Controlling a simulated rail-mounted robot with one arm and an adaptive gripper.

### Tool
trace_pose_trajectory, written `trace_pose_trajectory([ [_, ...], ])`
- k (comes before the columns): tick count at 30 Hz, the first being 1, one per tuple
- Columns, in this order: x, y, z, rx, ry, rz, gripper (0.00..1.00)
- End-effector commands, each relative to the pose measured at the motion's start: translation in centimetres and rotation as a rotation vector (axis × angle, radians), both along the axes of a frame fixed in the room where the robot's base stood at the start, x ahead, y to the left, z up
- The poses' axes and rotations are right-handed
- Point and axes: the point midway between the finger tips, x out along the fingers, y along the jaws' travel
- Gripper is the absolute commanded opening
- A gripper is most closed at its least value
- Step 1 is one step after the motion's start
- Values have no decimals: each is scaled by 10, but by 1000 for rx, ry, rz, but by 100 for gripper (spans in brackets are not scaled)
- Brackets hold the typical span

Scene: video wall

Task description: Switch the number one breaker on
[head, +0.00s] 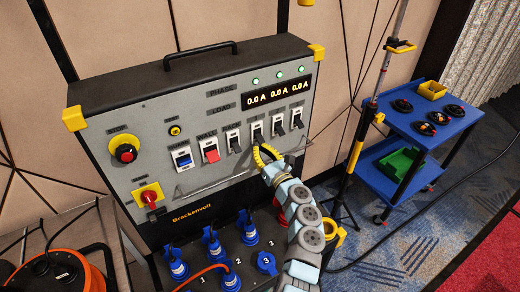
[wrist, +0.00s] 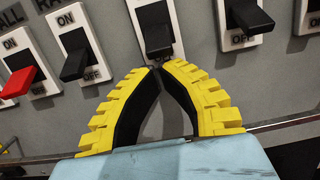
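A row of rocker breakers runs across the grey power panel (head: 180,110): a blue one (head: 184,160), a red one (head: 211,153), then several black ones. No number is readable on the black breakers, so I cannot tell by label which is number one. My gripper (head: 258,149) is just below the fourth breaker (head: 257,132). In the wrist view, my gripper's yellow-backed fingers (wrist: 158,68) meet at the tips with nothing between them, right under that black lever (wrist: 157,38). The lever seems to point down; contact is unclear. Its ON and OFF marks are hidden.
A thin bar handle (head: 215,180) crosses the panel below the breakers. Blue plugs (head: 249,228) fill sockets lower down. A red stop button (head: 126,153) is at left. A blue cart (head: 425,125) and a stand (head: 362,140) are to the right. Neighbouring levers (wrist: 77,63) (wrist: 250,15) flank my gripper.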

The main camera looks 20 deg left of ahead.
Motion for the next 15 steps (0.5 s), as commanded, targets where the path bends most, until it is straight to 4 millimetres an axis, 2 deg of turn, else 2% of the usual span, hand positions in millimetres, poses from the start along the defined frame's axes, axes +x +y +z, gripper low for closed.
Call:
trace_pose_trajectory([
  [5, 1, -5, 7, -18, 14, -5, 0],
  [15, 1, -11, 5, -39, 33, -11, 0],
])
